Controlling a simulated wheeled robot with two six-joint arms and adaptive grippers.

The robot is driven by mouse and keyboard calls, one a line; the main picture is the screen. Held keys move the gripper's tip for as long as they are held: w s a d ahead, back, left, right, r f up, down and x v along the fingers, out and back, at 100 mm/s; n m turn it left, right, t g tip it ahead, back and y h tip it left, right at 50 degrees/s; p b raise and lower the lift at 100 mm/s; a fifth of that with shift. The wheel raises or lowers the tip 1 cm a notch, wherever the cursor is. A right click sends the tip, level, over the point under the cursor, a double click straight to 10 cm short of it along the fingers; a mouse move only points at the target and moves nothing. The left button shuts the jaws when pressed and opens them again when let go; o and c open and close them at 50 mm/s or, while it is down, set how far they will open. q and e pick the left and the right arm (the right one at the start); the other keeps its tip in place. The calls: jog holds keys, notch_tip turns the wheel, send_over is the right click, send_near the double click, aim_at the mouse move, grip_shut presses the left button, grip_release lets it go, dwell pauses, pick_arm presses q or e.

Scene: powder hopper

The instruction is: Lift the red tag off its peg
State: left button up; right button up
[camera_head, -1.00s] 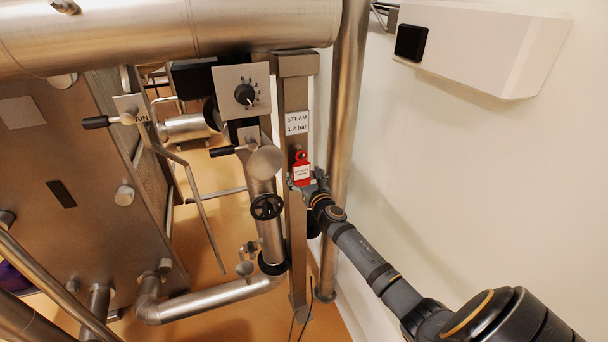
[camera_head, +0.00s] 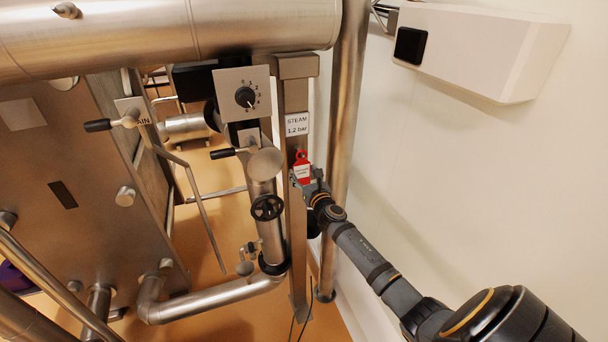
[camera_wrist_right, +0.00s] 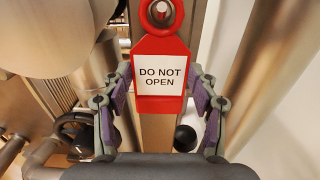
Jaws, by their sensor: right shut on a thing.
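The red tag (camera_head: 302,171) hangs against the steel post below the steam label. In the right wrist view the tag (camera_wrist_right: 160,45) faces me upright, with a white panel reading "DO NOT OPEN". The round end of the peg (camera_wrist_right: 160,11) shows within the tag's ring at the top edge of that view. My right gripper (camera_head: 305,181) reaches the tag from the lower right. In the wrist view the right gripper (camera_wrist_right: 160,92) has one finger at each side edge of the tag and is shut on it. My left gripper is in neither view.
The steel post (camera_head: 296,230) stands behind the tag, with the steam label (camera_head: 297,124) above it. A valve handwheel (camera_head: 267,207) and pipe lie close on the left. A vertical pipe (camera_head: 344,130) and the white wall (camera_head: 460,190) are on the right.

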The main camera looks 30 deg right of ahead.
jog(key=shift+r, duration=0.3)
jog(key=shift+f, duration=0.1)
jog(key=v, duration=0.7)
jog(key=shift+s, duration=0.3)
